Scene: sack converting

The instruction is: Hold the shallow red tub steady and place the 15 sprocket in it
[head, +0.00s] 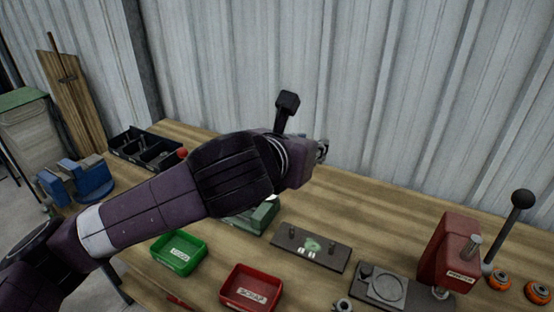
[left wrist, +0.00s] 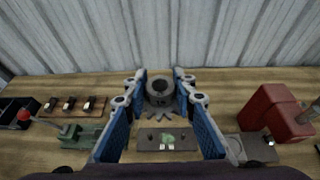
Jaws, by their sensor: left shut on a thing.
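My left gripper (head: 320,150) is raised above the back of the bench. In the left wrist view my left gripper (left wrist: 160,88) has its blue-padded fingers on either side of a dark grey round part with a central hole, which looks like the sprocket (left wrist: 159,86). The shallow red tub (head: 236,280) sits at the bench's front, below and left of the gripper in the head view, and has a white label. Another small grey toothed part (head: 343,305) lies right of the tub, cut by the picture's lower edge. My right gripper is not in view.
A green tub (head: 168,243) stands left of the red one. A dark plate with pins (head: 310,248) lies behind the red tub. A red press (head: 450,250) with a lever stands at right. A black bin (head: 145,150) and blue vise (head: 85,180) are at left.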

